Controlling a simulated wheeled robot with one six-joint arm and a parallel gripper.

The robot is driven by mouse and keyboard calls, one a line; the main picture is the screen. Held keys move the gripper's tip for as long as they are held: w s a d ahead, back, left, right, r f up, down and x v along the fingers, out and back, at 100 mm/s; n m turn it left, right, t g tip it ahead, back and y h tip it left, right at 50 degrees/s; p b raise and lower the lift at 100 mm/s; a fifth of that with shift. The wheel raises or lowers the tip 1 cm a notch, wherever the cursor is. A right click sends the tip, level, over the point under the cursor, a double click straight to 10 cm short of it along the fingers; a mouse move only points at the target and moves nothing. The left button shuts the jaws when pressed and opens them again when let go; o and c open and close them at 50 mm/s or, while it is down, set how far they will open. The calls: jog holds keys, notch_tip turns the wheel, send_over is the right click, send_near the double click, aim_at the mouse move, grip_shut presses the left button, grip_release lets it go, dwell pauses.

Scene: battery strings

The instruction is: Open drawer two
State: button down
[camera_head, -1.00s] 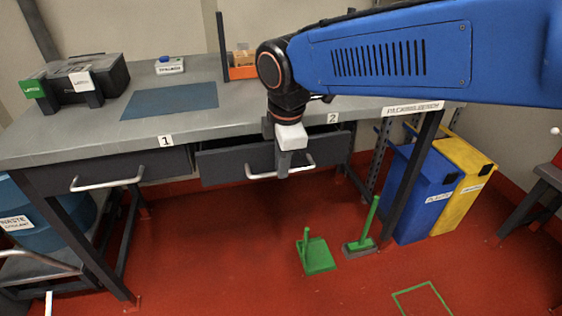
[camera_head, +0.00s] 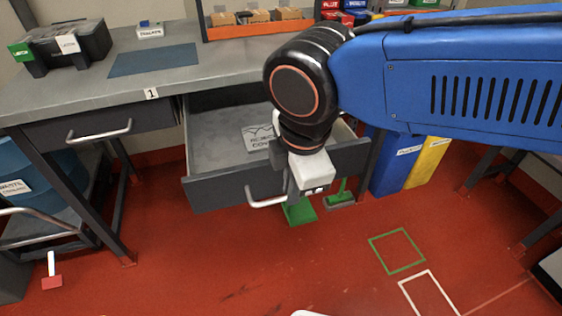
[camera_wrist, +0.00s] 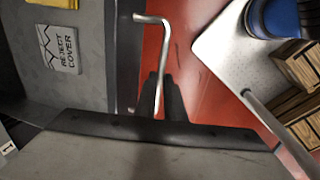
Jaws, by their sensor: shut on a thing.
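Drawer two (camera_head: 230,186) is pulled well out from under the bench, right of drawer one (camera_head: 100,130), which is closed. Its grey interior is visible, with a flat grey item marked like "REJECT COVER" (camera_head: 257,138) lying inside; the same item shows in the wrist view (camera_wrist: 60,49). My gripper (camera_head: 291,192) is at the drawer's front, shut on its silver bar handle (camera_head: 262,203). In the wrist view the dark fingers (camera_wrist: 162,98) close around the handle (camera_wrist: 161,60). My arm hides the drawer's right part and its number label.
The grey bench (camera_head: 60,92) holds a black case (camera_head: 70,42), a blue mat (camera_head: 153,60) and an orange rack (camera_head: 262,28). A green dustpan (camera_head: 299,213), a brush (camera_head: 341,198) and blue and yellow bins (camera_head: 398,165) stand beyond the drawer. Red floor in front is mostly clear.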

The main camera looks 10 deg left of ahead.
jog(key=s+d, duration=0.4)
jog(key=s, duration=0.2)
jog(key=shift+s, duration=0.3)
jog(key=c, duration=1.8)
grip_release()
jog(key=shift+c, duration=0.2)
jog(key=shift+r, duration=0.1)
notch_tip(320, 180, up, 17)
jog(key=s+d, duration=0.1)
jog(key=s, duration=0.1)
jog(key=shift+s+d, duration=0.4)
